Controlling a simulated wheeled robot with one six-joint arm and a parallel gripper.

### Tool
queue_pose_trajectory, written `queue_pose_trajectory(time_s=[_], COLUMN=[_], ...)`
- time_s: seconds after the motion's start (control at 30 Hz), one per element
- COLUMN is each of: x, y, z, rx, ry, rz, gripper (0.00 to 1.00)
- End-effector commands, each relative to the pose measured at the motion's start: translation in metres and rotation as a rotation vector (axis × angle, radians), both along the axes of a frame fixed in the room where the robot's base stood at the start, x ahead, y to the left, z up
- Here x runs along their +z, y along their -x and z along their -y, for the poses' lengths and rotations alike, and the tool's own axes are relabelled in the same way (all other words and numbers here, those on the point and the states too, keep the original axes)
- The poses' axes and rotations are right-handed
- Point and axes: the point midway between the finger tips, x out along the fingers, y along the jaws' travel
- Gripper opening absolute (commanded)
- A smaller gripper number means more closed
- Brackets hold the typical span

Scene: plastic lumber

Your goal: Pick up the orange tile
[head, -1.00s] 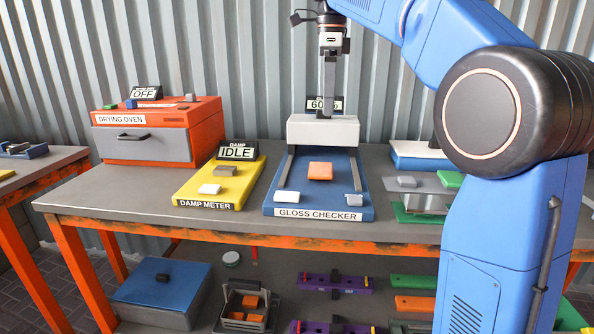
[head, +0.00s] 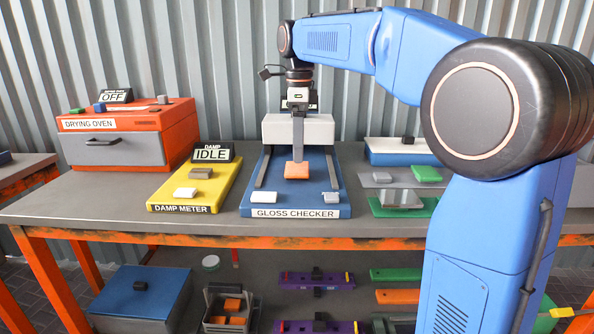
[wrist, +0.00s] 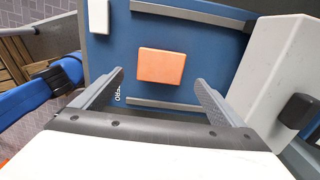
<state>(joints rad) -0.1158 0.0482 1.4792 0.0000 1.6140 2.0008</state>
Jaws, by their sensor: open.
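The orange tile (head: 297,171) lies flat on the blue bed of the gloss checker (head: 331,199), between its two grey rails. In the wrist view the tile (wrist: 161,66) is in full view, ahead of the fingertips and between their lines. My gripper (head: 298,157) points down over the gloss checker, and in the head view its fingers end close to the tile's far edge. In the wrist view my gripper (wrist: 160,78) has its two fingers wide apart with nothing between them. The head view does not clearly show the height left above the tile.
The gloss checker's white housing (head: 270,129) stands close behind the fingers; it is at the right in the wrist view (wrist: 275,75). The yellow damp meter (head: 216,188) is at left, the orange drying oven (head: 128,135) beyond it. Grey and green blocks lie at right.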

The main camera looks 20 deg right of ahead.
Motion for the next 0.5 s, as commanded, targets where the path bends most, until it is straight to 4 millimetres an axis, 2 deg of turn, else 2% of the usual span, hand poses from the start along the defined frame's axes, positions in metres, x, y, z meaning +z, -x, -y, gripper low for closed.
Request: queue_pose_trajectory(time_s=[0.33, 0.5], x=[-0.041, -0.051], y=[-0.002, -0.002], z=[-0.004, -0.004], rx=[0.000, 0.000], ry=[0.000, 0.000], rz=[-0.002, -0.001], gripper=[0.92, 0.92])
